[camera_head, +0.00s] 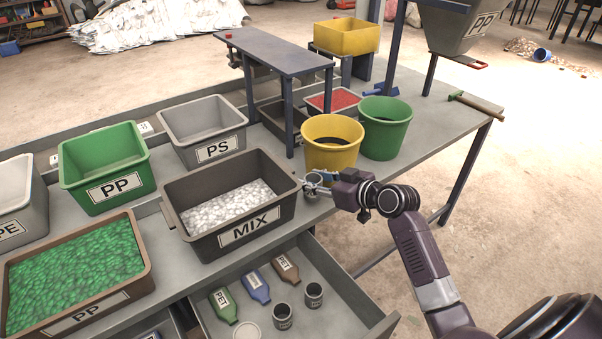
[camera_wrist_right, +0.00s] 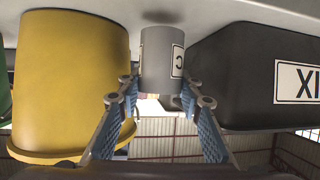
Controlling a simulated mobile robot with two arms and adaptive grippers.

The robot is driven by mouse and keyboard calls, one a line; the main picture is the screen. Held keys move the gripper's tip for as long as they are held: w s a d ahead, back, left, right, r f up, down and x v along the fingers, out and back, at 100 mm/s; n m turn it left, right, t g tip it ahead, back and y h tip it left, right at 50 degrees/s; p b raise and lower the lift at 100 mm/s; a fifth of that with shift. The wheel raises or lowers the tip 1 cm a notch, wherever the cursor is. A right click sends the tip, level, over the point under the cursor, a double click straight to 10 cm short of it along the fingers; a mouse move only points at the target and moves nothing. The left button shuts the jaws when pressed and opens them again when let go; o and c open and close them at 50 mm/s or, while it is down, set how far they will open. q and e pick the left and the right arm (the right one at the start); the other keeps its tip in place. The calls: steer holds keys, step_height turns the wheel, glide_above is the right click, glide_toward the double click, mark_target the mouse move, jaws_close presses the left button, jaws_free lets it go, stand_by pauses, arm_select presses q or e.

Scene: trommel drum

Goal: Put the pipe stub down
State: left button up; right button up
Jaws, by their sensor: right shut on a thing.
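My right gripper (camera_head: 318,184) is at the bench's front edge, between the MIX bin and the yellow bucket. It is shut on a grey pipe stub (camera_wrist_right: 160,60), a short cylinder with a white label marked C. The wrist view is upside down, with the bench top at its upper edge. There the blue finger pads (camera_wrist_right: 165,128) flank the stub. The stub is upright, its lower end at or very near the bench top; I cannot tell if it touches. In the head view the gripper partly hides the stub (camera_head: 311,192). My left gripper is not in view.
The MIX bin (camera_head: 180,212) with white flakes stands close on the left. The yellow bucket (camera_head: 333,157) and green bucket (camera_head: 386,140) stand behind. An open drawer (camera_head: 350,300) below holds several bottles and two dark stubs (camera_head: 282,317).

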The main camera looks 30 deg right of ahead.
steer(key=shift+w+a, duration=0.15)
steer(key=shift+w, duration=0.55)
steer(key=shift+w+a+r+p, duration=0.1)
steer(key=shift+w+a+p, duration=0.1)
steer(key=shift+w, duration=0.4)
steer(key=shift+w+a+p, duration=0.15)
steer(key=shift+w, duration=0.4)
steer(key=shift+w+a+f, duration=0.15)
steer(key=shift+w+f, duration=0.3)
steer(key=shift+f, duration=0.5)
steer(key=shift+s, duration=0.1)
steer(key=shift+f, duration=0.2)
steer(key=o, duration=0.8)
steer(key=shift+r, duration=0.1)
